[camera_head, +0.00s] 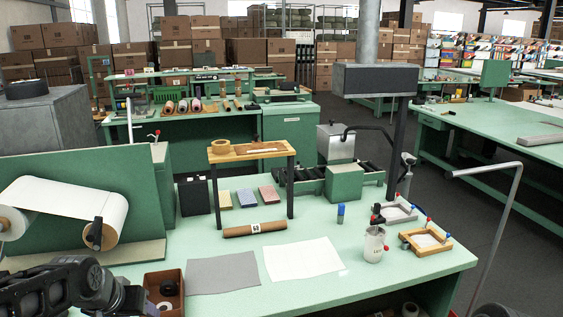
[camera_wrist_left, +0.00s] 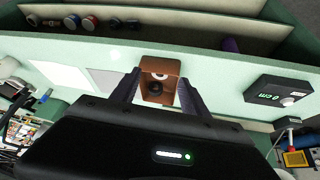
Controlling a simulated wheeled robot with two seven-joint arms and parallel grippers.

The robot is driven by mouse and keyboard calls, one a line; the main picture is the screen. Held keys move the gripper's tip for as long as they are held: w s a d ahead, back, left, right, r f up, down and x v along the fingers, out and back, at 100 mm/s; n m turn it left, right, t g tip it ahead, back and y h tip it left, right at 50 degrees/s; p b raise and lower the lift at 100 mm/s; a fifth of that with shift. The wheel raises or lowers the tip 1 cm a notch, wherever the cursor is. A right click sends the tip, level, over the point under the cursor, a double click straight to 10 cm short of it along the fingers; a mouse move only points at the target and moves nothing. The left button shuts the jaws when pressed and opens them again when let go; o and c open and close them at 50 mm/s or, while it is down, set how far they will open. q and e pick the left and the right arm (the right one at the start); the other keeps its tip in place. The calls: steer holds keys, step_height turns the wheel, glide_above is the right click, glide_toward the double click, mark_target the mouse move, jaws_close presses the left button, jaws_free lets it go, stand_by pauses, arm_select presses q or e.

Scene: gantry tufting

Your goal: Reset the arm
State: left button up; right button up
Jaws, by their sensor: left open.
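My left arm comes in at the lower left of the head view. My left gripper (camera_head: 138,303) is low at the bottom edge there, beside a brown open box (camera_head: 150,283), and its fingertips are hard to make out. In the left wrist view my left gripper (camera_wrist_left: 157,88) is open, its two dark fingers spread apart with nothing held between them. The brown box (camera_wrist_left: 170,66) shows beyond and between the fingers, with round dark and light items inside. My right gripper is not in view.
The green table (camera_head: 330,282) holds a grey sheet (camera_head: 222,274), a white sheet (camera_head: 303,258), a brown roll (camera_head: 255,229), a small wooden-topped stand (camera_head: 252,152), a white cup (camera_head: 374,244) and a wooden frame (camera_head: 425,241). A paper roll (camera_head: 75,205) stands at left.

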arm_select(q)
steer(key=d+f+h, duration=0.1)
steer(key=d+f, duration=0.7)
steer(key=f, duration=0.3)
steer(key=d+f+h, duration=0.2)
steer(key=d+f, duration=0.5)
steer(key=f, duration=0.3)
steer(key=s+d+f+g, duration=0.1)
steer(key=s+d+f, duration=0.3)
steer(key=s, duration=0.3)
steer(key=s+d+f+g, duration=0.2)
steer(key=s+d+f, duration=0.2)
steer(key=s+f, duration=0.2)
steer(key=s+d+f+g+h, duration=0.1)
steer(key=s+d+f, duration=0.3)
steer(key=s, duration=0.4)
steer(key=shift+s+f+g, duration=0.4)
steer(key=shift+f+g, duration=0.3)
steer(key=shift+f, duration=0.1)
